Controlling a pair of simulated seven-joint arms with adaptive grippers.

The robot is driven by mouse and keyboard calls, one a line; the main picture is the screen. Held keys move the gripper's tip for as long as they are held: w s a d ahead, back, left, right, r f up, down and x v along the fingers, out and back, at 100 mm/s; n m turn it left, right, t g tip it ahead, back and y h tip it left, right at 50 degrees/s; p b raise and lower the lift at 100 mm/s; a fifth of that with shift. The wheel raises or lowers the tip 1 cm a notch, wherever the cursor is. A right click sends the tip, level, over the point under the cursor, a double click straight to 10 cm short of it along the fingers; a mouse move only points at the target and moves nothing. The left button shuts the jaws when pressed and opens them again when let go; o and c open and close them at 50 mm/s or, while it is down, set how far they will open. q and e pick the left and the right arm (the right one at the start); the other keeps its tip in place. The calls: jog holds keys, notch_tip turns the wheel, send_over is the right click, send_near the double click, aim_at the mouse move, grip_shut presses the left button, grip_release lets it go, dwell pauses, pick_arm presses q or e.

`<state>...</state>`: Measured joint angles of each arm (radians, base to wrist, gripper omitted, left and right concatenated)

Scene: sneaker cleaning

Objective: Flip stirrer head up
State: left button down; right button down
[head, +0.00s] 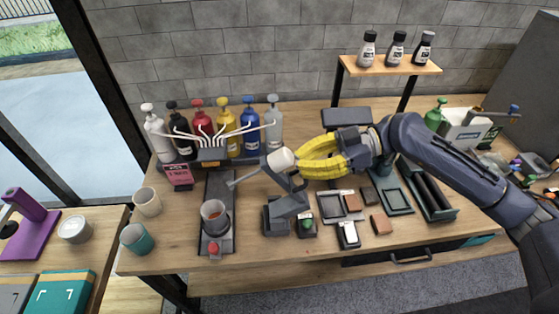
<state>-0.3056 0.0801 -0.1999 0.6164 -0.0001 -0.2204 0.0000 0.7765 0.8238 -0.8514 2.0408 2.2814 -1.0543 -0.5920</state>
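The stirrer (287,204) is a grey machine near the table's middle, with a square base and an angled neck. Its stirrer head (281,160) is a pale cylinder at the top of the neck, with a thin grey rod reaching down to the left. My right gripper (299,161) has yellow fingers and comes in from the right. Its fingertips are close beside the right end of the stirrer head. I cannot tell whether they touch it or how far apart they are. My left gripper is not in view.
Several pump bottles with a nozzle rack (212,155) stand behind. Small blocks and trays (341,206) lie to the right. Two cups (137,238) (147,202) stand near the left edge.

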jog(key=d+f, duration=0.4)
jog(key=d, duration=0.2)
jog(key=shift+w+d, duration=0.2)
jog(key=shift+d, duration=0.05)
jog(key=shift+d+f, duration=0.1)
dwell(0.5)
jog(key=d+f, duration=0.3)
jog(key=d, duration=0.6)
jog(key=shift+w+d, duration=0.2)
jog(key=shift+w, duration=0.15)
